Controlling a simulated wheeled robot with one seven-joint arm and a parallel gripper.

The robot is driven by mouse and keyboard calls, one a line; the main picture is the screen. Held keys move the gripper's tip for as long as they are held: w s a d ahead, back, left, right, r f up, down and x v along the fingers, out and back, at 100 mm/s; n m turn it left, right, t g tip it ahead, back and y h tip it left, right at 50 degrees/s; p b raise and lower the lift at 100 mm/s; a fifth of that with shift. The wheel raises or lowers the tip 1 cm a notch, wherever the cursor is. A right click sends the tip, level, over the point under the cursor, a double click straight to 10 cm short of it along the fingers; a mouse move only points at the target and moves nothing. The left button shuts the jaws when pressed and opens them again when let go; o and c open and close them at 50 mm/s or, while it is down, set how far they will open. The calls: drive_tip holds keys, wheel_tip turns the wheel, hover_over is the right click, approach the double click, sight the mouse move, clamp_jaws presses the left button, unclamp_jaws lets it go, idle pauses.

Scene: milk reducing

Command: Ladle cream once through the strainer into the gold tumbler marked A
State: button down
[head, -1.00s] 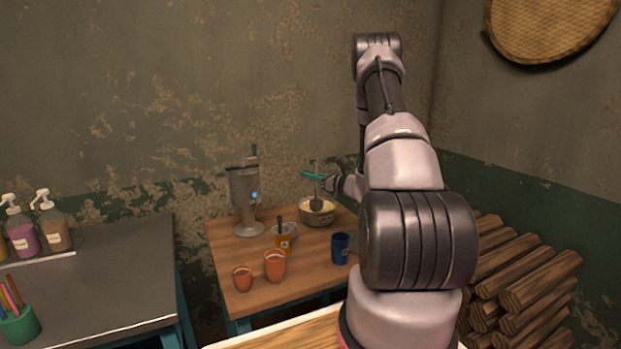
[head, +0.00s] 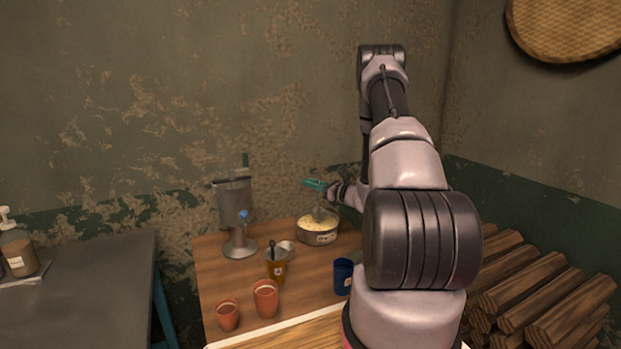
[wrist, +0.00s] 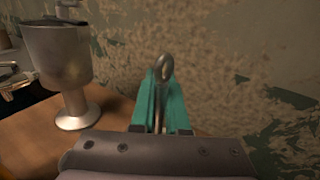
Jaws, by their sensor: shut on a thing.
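My gripper (head: 314,185), with teal fingers, is shut on the upper part of the metal ladle handle (head: 318,202) above the pot. In the wrist view the fingers (wrist: 160,105) close on the handle, and its hooked end (wrist: 162,68) sticks out beyond them. The ladle's bowl is hidden in the pale cream (head: 312,223) inside the grey pot (head: 318,239). The gold tumbler (head: 276,271) stands front-left of the pot with a small label, too small to read. The strainer (head: 286,247) appears to sit at its mouth, with a dark handle (head: 272,246) rising there.
A grey metal separator (head: 238,215) stands behind and left of the tumbler. Two reddish cups (head: 265,298) stand at the table's front left. A blue cup (head: 343,277) stands right of the tumbler. Wood is stacked (head: 540,290) at right.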

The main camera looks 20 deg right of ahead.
wheel_tip(320, 180, down, 7)
drive_tip(key=shift+r, duration=0.15)
idle(0.4)
idle(1.0)
wheel_tip(320, 180, up, 8)
drive_tip(key=shift+r, duration=0.15)
idle(0.9)
drive_tip(key=shift+s+a, duration=0.1)
drive_tip(key=shift+a, duration=0.05)
idle(0.3)
drive_tip(key=shift+s+a+f+n, duration=0.15)
drive_tip(key=shift+s+a+n, duration=0.15)
drive_tip(key=shift+a+n, duration=0.35)
drive_tip(key=shift+s+a+f+n, duration=0.1)
drive_tip(key=shift+s+a+n, duration=0.25)
drive_tip(key=shift+n, duration=0.4)
drive_tip(key=shift+a, duration=0.1)
drive_tip(key=shift+w, duration=0.1)
